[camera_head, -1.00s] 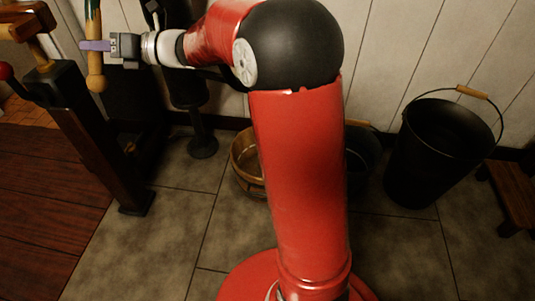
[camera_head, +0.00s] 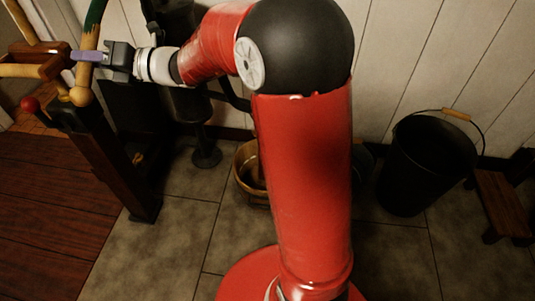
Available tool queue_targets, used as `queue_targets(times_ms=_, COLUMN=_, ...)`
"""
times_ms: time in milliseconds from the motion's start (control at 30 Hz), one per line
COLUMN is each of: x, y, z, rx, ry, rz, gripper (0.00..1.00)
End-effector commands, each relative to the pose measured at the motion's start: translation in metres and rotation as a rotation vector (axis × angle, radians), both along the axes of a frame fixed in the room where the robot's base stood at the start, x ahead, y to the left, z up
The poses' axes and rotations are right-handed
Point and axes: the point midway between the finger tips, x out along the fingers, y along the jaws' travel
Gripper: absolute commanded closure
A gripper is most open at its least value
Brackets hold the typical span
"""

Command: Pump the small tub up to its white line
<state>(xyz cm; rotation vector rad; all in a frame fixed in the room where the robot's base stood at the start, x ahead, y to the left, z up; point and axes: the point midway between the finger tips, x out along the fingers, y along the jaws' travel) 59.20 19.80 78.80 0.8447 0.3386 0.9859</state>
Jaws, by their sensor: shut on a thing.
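My gripper (camera_head: 88,56) is at the upper left, with its jaws shut on an upright wooden handle (camera_head: 83,76). The handle has a green upper part and a round knob at its lower end, and leans a little, its top to the right. A small wooden tub (camera_head: 246,184) stands on the floor by the wall, partly hidden behind my red arm. Its white line and water level cannot be made out. Black ironwork (camera_head: 177,97), perhaps the pump's body, stands behind my wrist; my arm hides part of it.
A black bucket (camera_head: 418,172) with a wooden-gripped bail stands at the right by the wall. A low wooden stool (camera_head: 503,200) is right of it. A dark post (camera_head: 115,170) and a red-knobbed lever (camera_head: 29,103) are at the left. The tiled floor in front is clear.

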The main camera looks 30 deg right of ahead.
Motion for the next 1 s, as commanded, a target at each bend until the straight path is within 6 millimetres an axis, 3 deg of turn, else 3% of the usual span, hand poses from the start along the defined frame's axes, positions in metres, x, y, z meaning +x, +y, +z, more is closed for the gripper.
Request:
queue_targets(times_ms=33, x=-0.001, y=0.001, z=0.009, rx=0.009, ry=0.0, rz=0.001, gripper=1.0)
queue_targets(times_ms=367, x=-0.002, y=0.002, z=0.011, rx=0.016, ry=0.008, rz=0.002, gripper=1.0)
queue_targets(times_ms=800, x=-0.007, y=0.005, z=0.087, rx=0.18, ry=0.211, rz=-0.001, gripper=1.0)
queue_targets(times_ms=1000, x=-0.008, y=0.006, z=0.099, rx=0.213, ry=0.258, rz=0.0, gripper=1.0)
